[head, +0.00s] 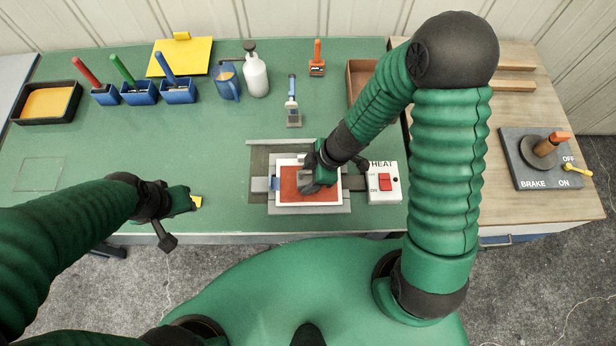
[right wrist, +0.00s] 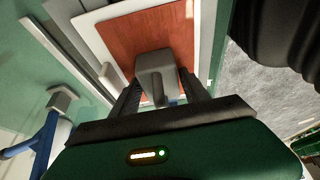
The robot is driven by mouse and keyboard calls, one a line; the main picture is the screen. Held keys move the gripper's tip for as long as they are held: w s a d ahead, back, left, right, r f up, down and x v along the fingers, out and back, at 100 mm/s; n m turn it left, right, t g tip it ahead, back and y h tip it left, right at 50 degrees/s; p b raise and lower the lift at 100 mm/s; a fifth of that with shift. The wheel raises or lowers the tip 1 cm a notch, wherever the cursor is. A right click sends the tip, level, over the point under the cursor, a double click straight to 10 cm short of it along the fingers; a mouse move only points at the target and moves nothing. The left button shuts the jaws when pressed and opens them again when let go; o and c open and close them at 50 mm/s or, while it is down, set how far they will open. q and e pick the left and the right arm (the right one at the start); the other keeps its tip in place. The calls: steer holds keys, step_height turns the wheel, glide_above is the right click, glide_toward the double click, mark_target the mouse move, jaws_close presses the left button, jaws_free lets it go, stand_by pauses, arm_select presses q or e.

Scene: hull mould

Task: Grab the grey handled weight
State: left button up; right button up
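The grey handled weight (right wrist: 155,72) stands on the red-brown panel (right wrist: 140,35) in the right wrist view, its handle pointing toward my gripper. In the head view the weight (head: 306,184) is partly covered by my right gripper (head: 318,175). My right gripper (right wrist: 160,92) is open, with its two dark fingers on either side of the weight's handle and gaps showing between. My left gripper (head: 188,201) is low at the left near the table's front edge.
The white-framed panel sits in a grey fixture (head: 260,160). A HEAT switch box (head: 384,184) is close on its right. A blue jug (head: 228,84) and white bottle (head: 256,75) stand back left.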

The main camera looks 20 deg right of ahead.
jaws_close()
steer(key=shift+r, duration=0.15)
stand_by(0.4)
